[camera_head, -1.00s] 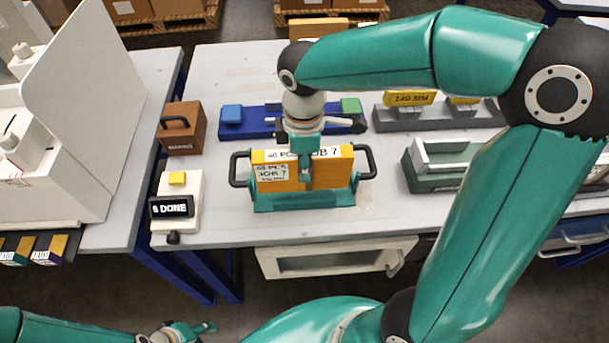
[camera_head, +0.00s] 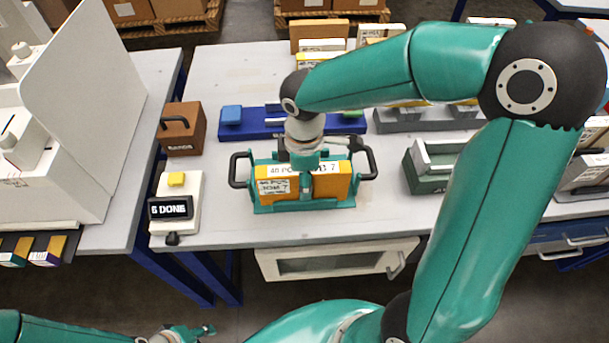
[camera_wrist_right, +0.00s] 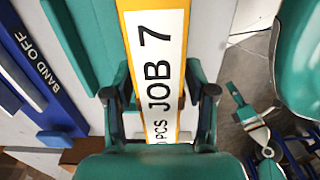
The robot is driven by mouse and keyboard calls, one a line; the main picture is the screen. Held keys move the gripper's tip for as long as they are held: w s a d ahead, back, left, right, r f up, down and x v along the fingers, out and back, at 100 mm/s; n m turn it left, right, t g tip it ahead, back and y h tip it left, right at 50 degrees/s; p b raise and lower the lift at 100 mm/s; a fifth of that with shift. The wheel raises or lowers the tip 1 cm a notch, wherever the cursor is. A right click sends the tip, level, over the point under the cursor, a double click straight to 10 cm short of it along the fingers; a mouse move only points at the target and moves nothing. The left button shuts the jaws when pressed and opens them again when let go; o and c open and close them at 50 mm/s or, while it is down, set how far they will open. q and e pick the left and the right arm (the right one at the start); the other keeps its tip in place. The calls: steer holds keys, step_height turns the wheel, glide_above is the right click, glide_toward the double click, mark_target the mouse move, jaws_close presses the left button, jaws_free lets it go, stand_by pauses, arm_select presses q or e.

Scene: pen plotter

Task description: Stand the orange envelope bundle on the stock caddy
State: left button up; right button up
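The orange envelope bundle (camera_head: 326,186) stands upright in the teal stock caddy (camera_head: 262,208), between its two black side handles. Its top label reads "40 PCS JOB 7", partly covered by my gripper. My right gripper (camera_head: 306,186) reaches down from above with a finger on the bundle's front face. In the right wrist view the bundle (camera_wrist_right: 157,60) runs between both fingers, which press close to its sides. Whether its bottom touches the caddy floor is hidden. My left gripper (camera_head: 198,331) is low at the front, away from the table and empty.
Left of the caddy stand a brown box (camera_head: 186,135) with a handle and a white device (camera_head: 186,190) reading "6 DONE". A blue bar (camera_head: 258,126) lies behind. A green holder (camera_head: 432,176) stands to the right. The table front is clear.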

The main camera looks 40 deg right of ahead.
steer(key=shift+r, duration=0.2)
step_height(320, 180, up, 12)
steer(key=shift+f+p, duration=0.1)
steer(key=shift+p, duration=0.7)
steer(key=shift+s, duration=0.1)
